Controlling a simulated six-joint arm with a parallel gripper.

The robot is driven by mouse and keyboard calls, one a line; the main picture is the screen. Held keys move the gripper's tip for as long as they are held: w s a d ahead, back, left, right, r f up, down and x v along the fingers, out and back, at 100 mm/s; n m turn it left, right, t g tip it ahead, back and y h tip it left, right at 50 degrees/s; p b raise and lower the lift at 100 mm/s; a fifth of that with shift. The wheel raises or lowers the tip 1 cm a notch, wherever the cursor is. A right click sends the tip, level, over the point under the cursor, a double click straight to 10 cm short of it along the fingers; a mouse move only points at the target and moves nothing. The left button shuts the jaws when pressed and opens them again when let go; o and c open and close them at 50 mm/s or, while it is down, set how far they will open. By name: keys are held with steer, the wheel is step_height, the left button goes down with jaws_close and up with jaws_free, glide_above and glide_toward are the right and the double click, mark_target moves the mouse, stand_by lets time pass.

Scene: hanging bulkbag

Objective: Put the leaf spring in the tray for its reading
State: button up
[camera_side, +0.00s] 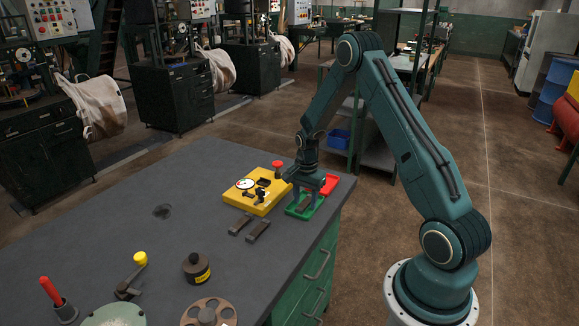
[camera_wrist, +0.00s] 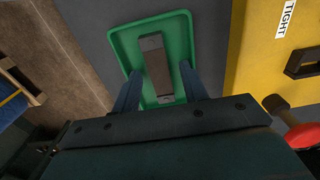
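A leaf spring (camera_wrist: 156,62), a flat dark bar with paler ends, lies in the green tray (camera_wrist: 122,43) in the wrist view. My gripper (camera_wrist: 160,72) is over this tray, with its fingers on either side of the spring and a gap at each side. In the side view my gripper (camera_side: 308,200) points down over the green tray (camera_side: 291,211) and hides part of it. A red tray (camera_side: 332,181) stands just behind. Two more dark flat bars (camera_side: 240,224) lie on the bench left of the green tray.
A yellow gauge fixture (camera_side: 262,208) with a white dial (camera_side: 245,184) and a red knob (camera_side: 277,164) stands beside the trays. A black weight (camera_side: 196,268), a yellow-knobbed lever (camera_side: 133,275) and a red-handled tool (camera_side: 55,296) stand nearer the front. The bench middle is clear.

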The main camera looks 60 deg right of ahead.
mark_target(305, 202)
steer(key=shift+r, duration=0.1)
step_height(305, 202, up, 12)
stand_by(0.8)
steer(key=shift+r, duration=0.15)
stand_by(0.3)
